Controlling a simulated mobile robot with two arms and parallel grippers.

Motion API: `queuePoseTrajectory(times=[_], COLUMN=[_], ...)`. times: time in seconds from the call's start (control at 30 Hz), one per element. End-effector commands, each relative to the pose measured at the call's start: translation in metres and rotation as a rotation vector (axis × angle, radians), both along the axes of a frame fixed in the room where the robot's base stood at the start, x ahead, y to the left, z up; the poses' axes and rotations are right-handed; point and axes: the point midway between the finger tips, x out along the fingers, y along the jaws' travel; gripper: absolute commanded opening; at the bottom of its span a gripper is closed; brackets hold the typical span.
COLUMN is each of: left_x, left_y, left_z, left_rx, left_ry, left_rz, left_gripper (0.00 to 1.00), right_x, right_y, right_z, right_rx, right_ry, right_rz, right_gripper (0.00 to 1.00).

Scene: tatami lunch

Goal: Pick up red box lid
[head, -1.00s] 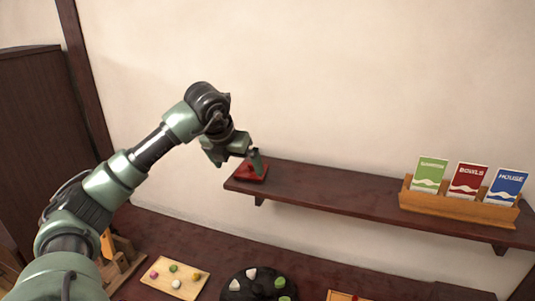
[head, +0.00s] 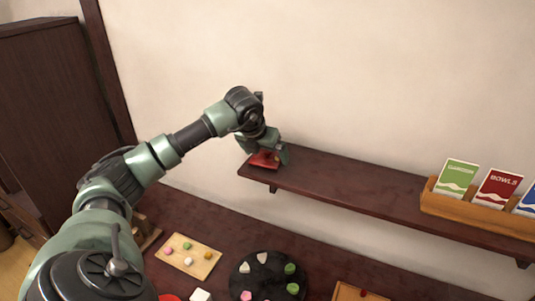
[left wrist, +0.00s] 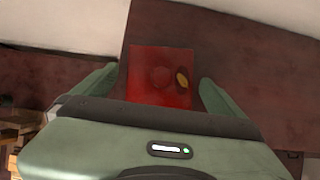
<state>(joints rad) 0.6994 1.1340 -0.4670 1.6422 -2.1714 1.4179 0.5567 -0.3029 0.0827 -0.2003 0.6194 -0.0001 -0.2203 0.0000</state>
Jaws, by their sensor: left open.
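The red box lid (head: 264,160) lies on the left end of the dark wall shelf. My left gripper (head: 267,154) is over the lid, pointing down at the shelf. In the left wrist view its open fingers (left wrist: 158,88) stand on either side of the lid, with a gap visible on each side. Part of the lid is hidden by the gripper. My right gripper is not in view.
The dark shelf (head: 345,188) runs right along the wall and is clear up to a wooden card holder (head: 470,212) with several cards. Below, the counter holds a wooden board (head: 188,257) and a black round plate (head: 262,277) with small coloured pieces.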

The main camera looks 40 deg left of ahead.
Motion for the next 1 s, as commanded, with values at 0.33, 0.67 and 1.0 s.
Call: queuePoseTrajectory(times=[0.33, 0.67, 1.0], left_x=[0.001, 0.001, 0.003], left_y=[0.000, 0.000, 0.000], left_z=[-0.003, -0.003, 0.023], left_rx=[0.000, 0.000, 0.000], left_ry=[-0.001, -0.001, -0.008], left_rz=[0.000, 0.000, 0.001], left_gripper=[0.78, 0.43, 0.43], right_x=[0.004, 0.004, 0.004], right_y=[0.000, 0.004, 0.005], right_z=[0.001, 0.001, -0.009], right_rx=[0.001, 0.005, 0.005], right_ry=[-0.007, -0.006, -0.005], right_rz=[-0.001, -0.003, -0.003], right_gripper=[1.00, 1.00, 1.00])
